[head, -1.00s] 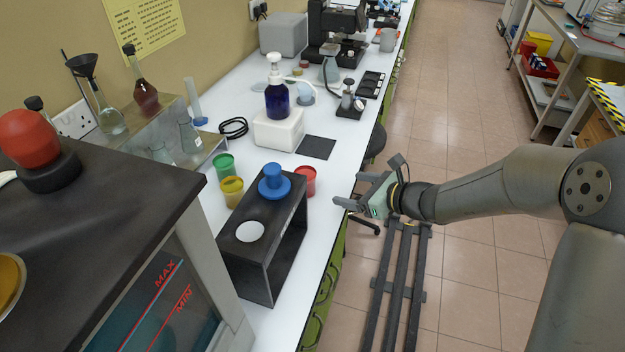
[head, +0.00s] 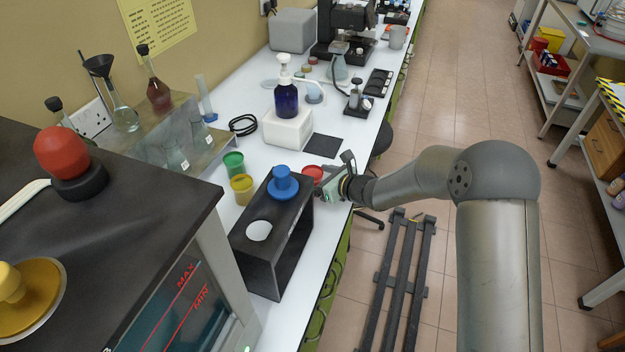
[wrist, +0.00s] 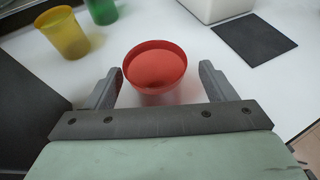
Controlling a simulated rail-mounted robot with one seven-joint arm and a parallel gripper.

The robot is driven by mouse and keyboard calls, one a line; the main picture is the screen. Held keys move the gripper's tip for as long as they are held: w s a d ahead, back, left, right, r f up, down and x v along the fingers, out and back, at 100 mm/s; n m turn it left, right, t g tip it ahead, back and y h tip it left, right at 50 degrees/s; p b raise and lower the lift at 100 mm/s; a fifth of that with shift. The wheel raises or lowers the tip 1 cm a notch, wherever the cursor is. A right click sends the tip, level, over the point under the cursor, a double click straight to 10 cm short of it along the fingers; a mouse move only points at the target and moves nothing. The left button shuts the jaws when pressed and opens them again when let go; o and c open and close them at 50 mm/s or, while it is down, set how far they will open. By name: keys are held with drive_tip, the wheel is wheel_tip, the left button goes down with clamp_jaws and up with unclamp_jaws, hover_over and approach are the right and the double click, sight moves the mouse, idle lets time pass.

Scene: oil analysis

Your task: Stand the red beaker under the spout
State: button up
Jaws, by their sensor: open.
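The red beaker (head: 312,173) stands on the white bench behind the right end of the black stand; in the wrist view the red beaker (wrist: 155,66) is upright. My gripper (wrist: 160,72) is open, with one finger on each side of the beaker's near part and small gaps between. In the head view my gripper (head: 320,193) partly hides the beaker. A dark blue bottle with a white pump top (head: 285,88) stands on a white block (head: 288,128); its spout is small in view. A dark square mat (head: 322,146) lies right of the block.
A black stand (head: 285,235) with a blue stopper-like piece (head: 283,183) is close left of my gripper. A green beaker (head: 233,163) and a yellow beaker (head: 241,188) stand farther left. The bench's front edge runs under my arm.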

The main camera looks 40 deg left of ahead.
drive_tip(key=x, duration=0.1)
drive_tip(key=p+x, duration=0.1)
drive_tip(key=x, duration=0.1)
drive_tip(key=shift+s+a, duration=0.15)
drive_tip(key=shift+a, duration=0.2)
drive_tip(key=c, duration=1.1)
